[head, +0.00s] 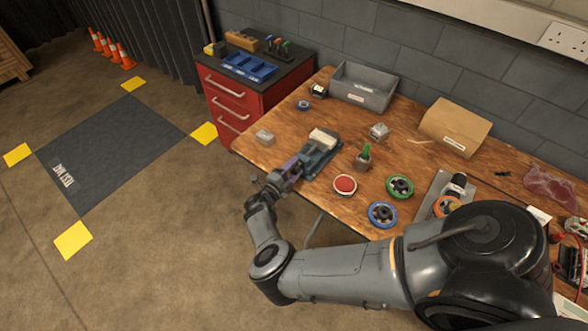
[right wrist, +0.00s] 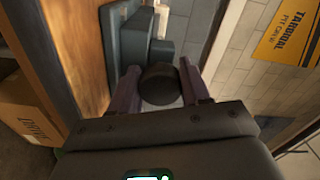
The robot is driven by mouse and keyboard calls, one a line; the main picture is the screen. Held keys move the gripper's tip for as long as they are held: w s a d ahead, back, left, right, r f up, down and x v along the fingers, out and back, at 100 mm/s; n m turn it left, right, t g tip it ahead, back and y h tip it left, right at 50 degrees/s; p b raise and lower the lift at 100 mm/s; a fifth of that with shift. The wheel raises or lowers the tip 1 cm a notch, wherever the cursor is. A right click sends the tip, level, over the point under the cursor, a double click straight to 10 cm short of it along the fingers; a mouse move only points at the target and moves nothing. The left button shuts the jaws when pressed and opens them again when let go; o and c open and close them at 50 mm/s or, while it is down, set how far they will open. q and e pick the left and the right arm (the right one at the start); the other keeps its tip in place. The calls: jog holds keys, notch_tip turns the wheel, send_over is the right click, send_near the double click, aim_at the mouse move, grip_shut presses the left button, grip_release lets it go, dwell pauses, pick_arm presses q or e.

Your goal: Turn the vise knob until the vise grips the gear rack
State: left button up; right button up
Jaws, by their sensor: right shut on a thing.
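The grey-green vise (head: 322,156) stands at the left front edge of the wooden workbench. A pale, cream-coloured block (head: 323,136), which looks like the gear rack, sits at the top of the vise; I cannot tell how tightly the jaws hold it. My right gripper (head: 289,168) reaches the front of the vise from the bench edge. In the right wrist view, its two purplish fingers are closed around the dark round vise knob (right wrist: 160,85), with the vise body (right wrist: 130,42) just beyond. The knob hardly shows in the head view. My left gripper is out of view.
A red button (head: 345,184), a green handwheel (head: 399,187) and a blue handwheel (head: 382,214) lie right of the vise. A grey bin (head: 363,88) and a cardboard box (head: 454,126) stand at the back. A red drawer cabinet (head: 235,106) adjoins the bench.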

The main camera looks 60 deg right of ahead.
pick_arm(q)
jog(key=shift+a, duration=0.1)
pick_arm(e)
jog(key=o, duration=0.9)
jog(key=shift+o, duration=0.8)
jog(key=shift+a, duration=0.15)
